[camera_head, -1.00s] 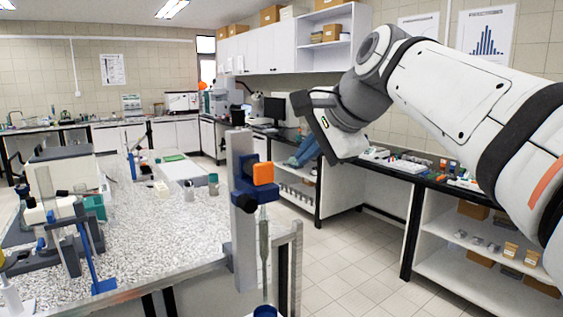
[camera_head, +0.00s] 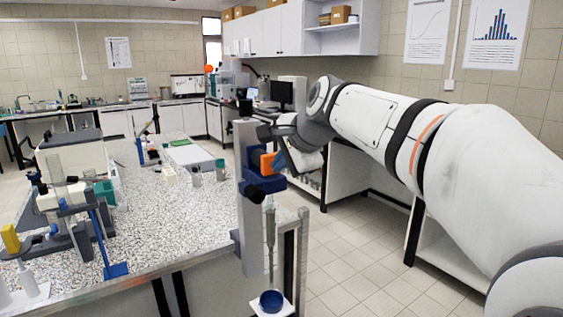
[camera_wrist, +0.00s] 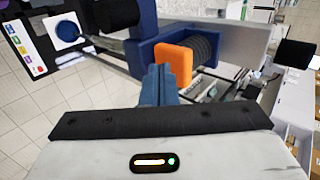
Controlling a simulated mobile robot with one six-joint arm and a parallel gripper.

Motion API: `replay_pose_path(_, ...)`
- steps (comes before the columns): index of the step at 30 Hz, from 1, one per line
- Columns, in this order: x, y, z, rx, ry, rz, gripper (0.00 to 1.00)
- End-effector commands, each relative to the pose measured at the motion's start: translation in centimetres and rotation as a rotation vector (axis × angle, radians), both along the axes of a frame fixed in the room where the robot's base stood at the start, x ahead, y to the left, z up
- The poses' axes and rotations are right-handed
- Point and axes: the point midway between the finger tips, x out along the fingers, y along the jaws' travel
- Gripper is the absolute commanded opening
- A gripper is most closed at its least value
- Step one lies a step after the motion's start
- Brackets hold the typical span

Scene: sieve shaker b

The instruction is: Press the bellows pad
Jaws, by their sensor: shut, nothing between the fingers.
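The orange bellows pad (camera_head: 267,163) sits in a blue holder on an upright grey post (camera_head: 246,212) at the table's corner. In the wrist view the orange pad (camera_wrist: 173,64) stands just ahead and slightly right of my gripper (camera_wrist: 160,72), with dark ribbed bellows (camera_wrist: 205,48) behind it. My gripper's blue fingers are shut with nothing between them. The fingertips look close to the pad's face; I cannot tell if they touch. In the head view my wrist is at the pad's right and the fingertips are hard to see.
A clear tube hangs below the holder over a blue cup (camera_head: 271,301) on a white plate. The speckled table (camera_head: 190,220) carries several instruments at left. Open tiled floor (camera_head: 330,265) lies between table and right-hand bench.

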Motion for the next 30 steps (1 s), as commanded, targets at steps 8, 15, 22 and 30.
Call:
replay_pose_path(8, 0.4, 0.3, 0.1, -0.001, 0.001, 0.001, 0.00)
replay_pose_path(15, 1.7, 1.2, 0.0, -0.001, 0.001, 0.000, 0.00)
replay_pose_path(22, 1.6, 1.1, 0.0, 0.001, 0.000, 0.001, 0.00)
replay_pose_path(30, -0.4, -0.6, -0.2, 0.002, -0.002, 0.000, 0.00)
